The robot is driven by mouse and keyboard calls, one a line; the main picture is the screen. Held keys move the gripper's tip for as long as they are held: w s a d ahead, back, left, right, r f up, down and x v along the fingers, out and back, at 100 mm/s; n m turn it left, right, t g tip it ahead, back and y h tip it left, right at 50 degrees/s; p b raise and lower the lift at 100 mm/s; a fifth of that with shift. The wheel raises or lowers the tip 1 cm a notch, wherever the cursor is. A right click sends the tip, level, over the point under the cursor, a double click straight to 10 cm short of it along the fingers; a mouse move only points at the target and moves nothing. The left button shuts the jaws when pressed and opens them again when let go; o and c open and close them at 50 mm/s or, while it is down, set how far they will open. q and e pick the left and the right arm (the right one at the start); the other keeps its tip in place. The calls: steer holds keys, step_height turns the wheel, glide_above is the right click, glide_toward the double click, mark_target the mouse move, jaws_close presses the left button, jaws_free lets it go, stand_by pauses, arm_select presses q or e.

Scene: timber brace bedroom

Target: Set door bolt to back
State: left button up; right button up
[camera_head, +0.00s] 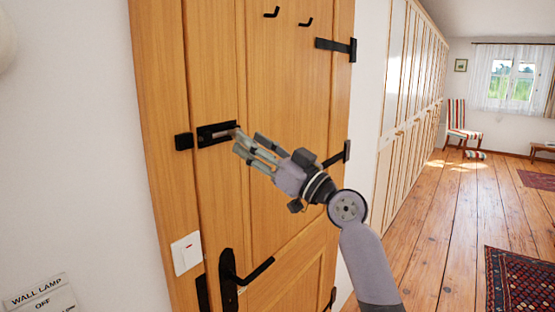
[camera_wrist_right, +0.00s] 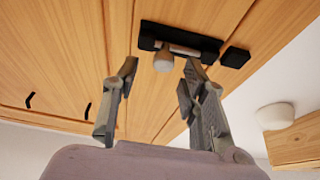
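The door bolt (camera_head: 216,133) is a black plate with a pale metal rod, mounted on the wooden door (camera_head: 214,80). It also shows at the top of the wrist view (camera_wrist_right: 212,47), with a pale rounded knob (camera_wrist_right: 163,60) hanging from the rod. A square black keeper (camera_head: 184,141) sits beside the plate, on the frame side; I cannot tell whether the rod reaches into it. My right gripper (camera_head: 240,143) is open, its fingertips just in front of the bolt. In the wrist view the knob lies between the two fingertips (camera_wrist_right: 160,72), with no clear contact. My left gripper is out of view.
A black door handle (camera_head: 240,272) is below the bolt, and a white switch (camera_head: 186,254) is on the frame side. Black hinges (camera_head: 336,46) and coat hooks (camera_head: 271,12) are on the door. Wardrobes (camera_head: 405,85) and open wooden floor (camera_head: 440,215) lie to the right.

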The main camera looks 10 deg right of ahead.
steer(key=v, duration=0.8)
steer(key=shift+s+d, duration=0.3)
